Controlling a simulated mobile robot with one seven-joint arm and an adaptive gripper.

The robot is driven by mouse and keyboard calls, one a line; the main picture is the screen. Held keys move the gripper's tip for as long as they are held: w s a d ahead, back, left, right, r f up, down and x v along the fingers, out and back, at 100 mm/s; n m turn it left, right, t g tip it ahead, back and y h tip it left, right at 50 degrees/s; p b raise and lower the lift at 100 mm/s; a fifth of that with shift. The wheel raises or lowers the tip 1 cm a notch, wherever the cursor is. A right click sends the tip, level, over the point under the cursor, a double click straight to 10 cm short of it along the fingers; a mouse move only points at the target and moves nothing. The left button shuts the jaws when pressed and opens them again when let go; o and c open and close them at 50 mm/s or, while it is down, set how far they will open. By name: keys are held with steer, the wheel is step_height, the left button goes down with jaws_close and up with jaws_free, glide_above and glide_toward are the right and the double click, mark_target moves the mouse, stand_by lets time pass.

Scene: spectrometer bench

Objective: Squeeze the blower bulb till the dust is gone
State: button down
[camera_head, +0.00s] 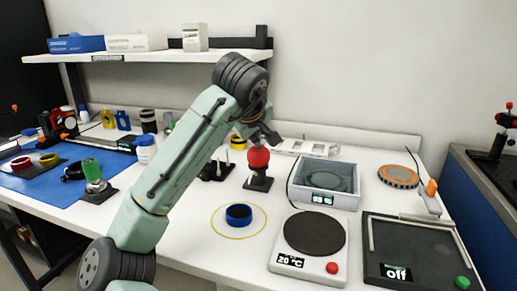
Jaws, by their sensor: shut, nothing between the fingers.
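A red round bulb (258,157), which looks like the blower bulb, sits on top of a dark stand (258,183) in the middle of the white bench. My gripper (268,137) is just above and behind the bulb, at the end of my arm reaching in from the lower left. It is small in this view and partly hidden by my wrist. Its fingers are shut with nothing between them. I cannot tell whether it touches the bulb. No dust can be made out at this distance.
A blue ring-shaped cup (238,214) stands inside a yellow circle in front. A hot plate (314,232), a grey bath (325,184) and a dark panel reading "off" (412,248) fill the right side. A green-topped item (93,170) stands at left. A shelf (150,55) hangs behind.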

mark_target(255, 148)
steer(key=shift+f+b, duration=0.4)
steer(key=shift+f, duration=0.3)
stand_by(0.3)
stand_by(0.3)
steer(key=shift+r+p, duration=1.1)
steer(key=shift+r, duration=0.25)
step_height(255, 148, up, 5)
steer(key=p, duration=0.4)
steer(key=shift+r, duration=0.1)
